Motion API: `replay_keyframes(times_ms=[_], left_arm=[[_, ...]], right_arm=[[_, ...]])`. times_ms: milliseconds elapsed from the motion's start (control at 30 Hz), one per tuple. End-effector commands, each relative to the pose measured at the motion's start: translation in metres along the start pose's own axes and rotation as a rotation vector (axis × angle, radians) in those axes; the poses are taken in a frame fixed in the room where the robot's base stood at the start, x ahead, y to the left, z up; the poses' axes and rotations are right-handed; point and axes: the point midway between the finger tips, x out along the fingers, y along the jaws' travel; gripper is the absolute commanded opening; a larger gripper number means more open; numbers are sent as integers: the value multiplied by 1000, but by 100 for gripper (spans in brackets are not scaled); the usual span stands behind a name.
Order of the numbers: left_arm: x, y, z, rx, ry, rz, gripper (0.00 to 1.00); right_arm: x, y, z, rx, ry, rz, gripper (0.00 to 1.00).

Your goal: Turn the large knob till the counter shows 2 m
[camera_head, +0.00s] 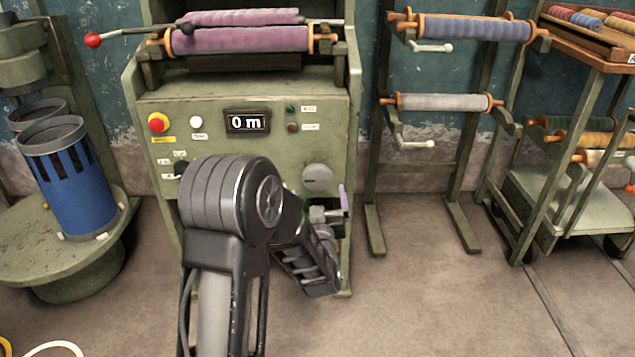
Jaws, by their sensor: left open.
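The green machine (225,92) has a counter (247,121) that reads 0 m. A large round grey knob (317,178) sits low on the right of its front panel. My left arm reaches up from the bottom and covers part of the panel. My left gripper (328,213) is just below the knob and appears apart from it. It is open, though its fingers show only partly. A thin purple piece (344,197) stands beside it; I cannot tell what it belongs to. My right gripper is out of view.
The panel also has a red button (157,123), a white button (196,122) and a small dark selector (181,168) near my arm. A purple roll (240,39) lies on top. A blue bin (70,180) stands left; roll racks (452,168) stand right.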

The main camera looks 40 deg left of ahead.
Motion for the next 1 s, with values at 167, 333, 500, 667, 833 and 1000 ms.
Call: replay_keyframes(times_ms=[167,333,500,667,833,1000], left_arm=[[9,0,2,0,0,0,96],[32,0,3,0,0,0,96],[59,0,3,0,0,0,96],[74,0,2,0,-1,1,96],[78,0,1,0,-2,2,96],[78,0,1,0,-2,2,94]], right_arm=[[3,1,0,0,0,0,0],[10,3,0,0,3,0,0],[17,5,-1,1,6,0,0],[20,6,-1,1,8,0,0],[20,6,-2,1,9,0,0],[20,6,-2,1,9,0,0]])
